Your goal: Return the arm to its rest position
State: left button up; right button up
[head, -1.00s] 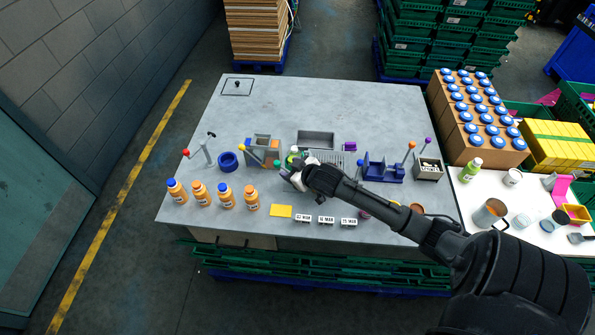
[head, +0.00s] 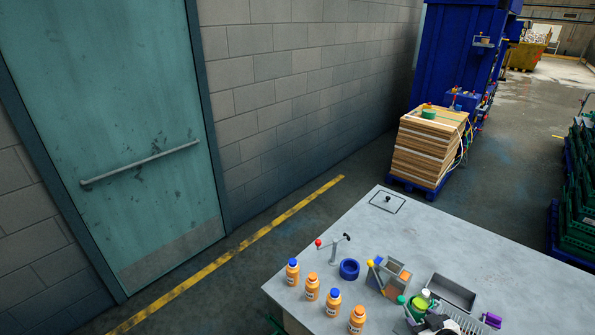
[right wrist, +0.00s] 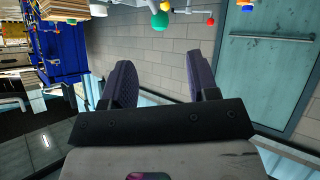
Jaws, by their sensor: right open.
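My right gripper (right wrist: 162,78) shows in the right wrist view with its two dark ribbed fingers apart and nothing between them. In the head view only a small dark and white part of it (head: 436,323) shows at the bottom edge, beside a green and white bottle (head: 421,300) on the grey table (head: 505,275). I cannot tell whether it touches the bottle. Most of my right arm is outside the head view. My left gripper is not in view.
Several orange bottles (head: 333,303) stand near the table's front edge. Close to the gripper are a green ball knob (head: 401,299), a grey fixture (head: 393,275), a grey tray (head: 452,291) and a purple piece (head: 491,320).

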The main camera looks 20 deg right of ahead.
jog(key=s+a+r+n+g+y+p, duration=0.1)
jog(key=s+a+g+p, duration=0.5)
jog(key=s+a, duration=1.8)
jog(key=shift+s+r+n+g+y, duration=0.25)
jog(key=shift+n+g+y, duration=0.15)
jog(key=shift+g+y, duration=0.45)
